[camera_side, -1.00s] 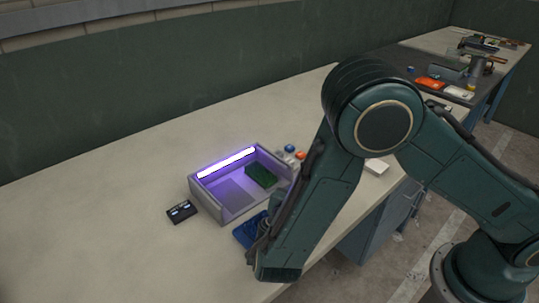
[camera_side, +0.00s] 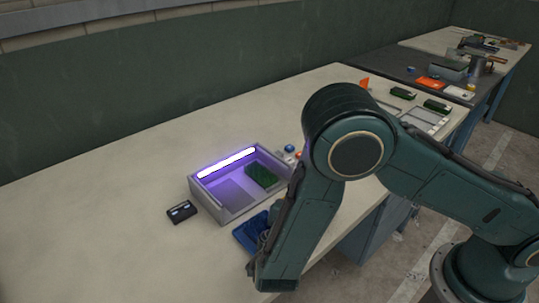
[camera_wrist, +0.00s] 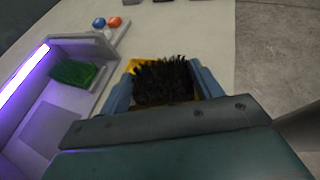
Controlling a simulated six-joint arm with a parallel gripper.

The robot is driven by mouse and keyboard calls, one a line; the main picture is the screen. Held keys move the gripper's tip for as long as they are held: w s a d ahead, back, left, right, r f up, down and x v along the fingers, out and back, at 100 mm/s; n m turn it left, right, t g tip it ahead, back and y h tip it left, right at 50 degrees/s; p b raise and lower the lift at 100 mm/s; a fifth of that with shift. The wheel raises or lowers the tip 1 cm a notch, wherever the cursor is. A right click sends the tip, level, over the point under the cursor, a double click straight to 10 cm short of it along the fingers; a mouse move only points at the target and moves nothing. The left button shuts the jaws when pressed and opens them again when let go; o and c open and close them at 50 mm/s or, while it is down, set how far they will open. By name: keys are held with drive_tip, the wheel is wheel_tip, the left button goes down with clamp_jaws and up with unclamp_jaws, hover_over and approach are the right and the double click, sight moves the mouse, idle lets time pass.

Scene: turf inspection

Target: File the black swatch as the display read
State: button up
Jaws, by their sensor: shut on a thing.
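The black swatch (camera_wrist: 163,82) has short dark bristles and shows in the wrist view just beyond the dark bar of my wrist. My gripper (camera_wrist: 165,92) is shut on it, though its fingertips are mostly hidden. Blue walls, apparently of the blue tray (camera_wrist: 206,82), flank the swatch, with yellow edges behind it. Whether the swatch touches the tray floor I cannot tell. In the side view the blue tray (camera_side: 246,236) lies at the grey box's front wall, with my wrist over it. A small black display (camera_side: 181,212) lies left of the box; its reading is too small to make out.
The grey box (camera_side: 215,202) has a lit violet tube and holds a green swatch (camera_side: 262,175). Blue (camera_side: 289,148) and orange buttons stand behind it. Grey trays (camera_side: 425,119) and green swatches (camera_side: 437,106) lie at the back right. The table's left side is clear.

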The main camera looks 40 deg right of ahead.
drive_tip(key=shift+f, duration=0.5)
idle(0.3)
drive_tip(key=o, duration=1.1)
drive_tip(key=shift+a, duration=0.1)
drive_tip(key=shift+v, duration=3.65)
drive_tip(key=shift+r, duration=0.1)
